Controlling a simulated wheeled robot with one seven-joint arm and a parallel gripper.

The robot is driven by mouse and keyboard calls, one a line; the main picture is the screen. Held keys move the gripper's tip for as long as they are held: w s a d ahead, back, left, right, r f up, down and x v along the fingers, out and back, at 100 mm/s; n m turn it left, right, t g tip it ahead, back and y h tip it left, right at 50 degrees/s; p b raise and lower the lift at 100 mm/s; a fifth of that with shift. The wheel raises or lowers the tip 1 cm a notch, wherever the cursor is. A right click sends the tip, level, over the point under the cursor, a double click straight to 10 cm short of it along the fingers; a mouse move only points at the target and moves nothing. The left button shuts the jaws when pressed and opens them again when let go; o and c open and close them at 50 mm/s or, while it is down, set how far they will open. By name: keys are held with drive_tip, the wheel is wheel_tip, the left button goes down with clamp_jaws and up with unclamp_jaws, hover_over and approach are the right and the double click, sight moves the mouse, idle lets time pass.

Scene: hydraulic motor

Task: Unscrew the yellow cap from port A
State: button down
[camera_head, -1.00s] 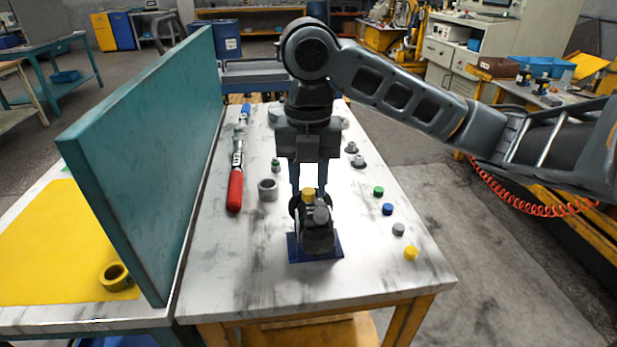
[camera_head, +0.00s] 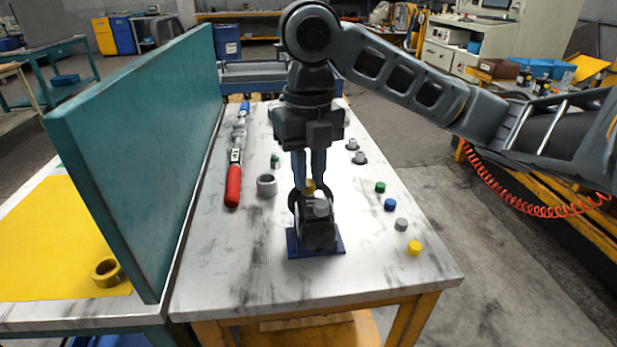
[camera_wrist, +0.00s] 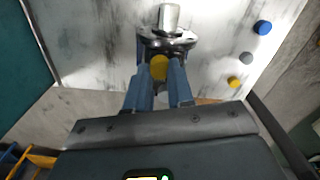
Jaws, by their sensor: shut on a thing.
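The hydraulic motor (camera_head: 317,228) stands on a blue base plate (camera_head: 335,247) near the front middle of the table. The yellow cap (camera_head: 310,186) sits at the top of the motor, and it also shows in the wrist view (camera_wrist: 159,68). My gripper (camera_head: 309,184) points down over the motor, and its two blue fingers are shut on the yellow cap, one on each side. In the wrist view my fingertips (camera_wrist: 160,72) flank the cap. A grey cylindrical part (camera_wrist: 169,17) of the motor shows beyond it. The threads under the cap are hidden.
Loose green (camera_head: 380,187), blue (camera_head: 390,204), grey (camera_head: 401,224) and yellow (camera_head: 414,248) caps lie to the right. A grey ring (camera_head: 266,186) and a red-handled wrench (camera_head: 233,185) lie left. A tall teal panel (camera_head: 140,150) bounds the left side.

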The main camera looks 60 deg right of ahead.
sight(309, 182)
drive_tip(key=shift+n, duration=0.3)
drive_tip(key=shift+f+n+b, duration=0.1)
drive_tip(key=shift+n+b, duration=0.5)
drive_tip(key=shift+n, duration=0.1)
drive_tip(key=n+b, duration=0.1)
drive_tip(key=n, duration=0.1)
drive_tip(key=shift+n, duration=0.4)
drive_tip(key=shift+r, duration=0.2)
drive_tip(key=shift+r+p, duration=1.8)
drive_tip(key=shift+r, duration=0.25)
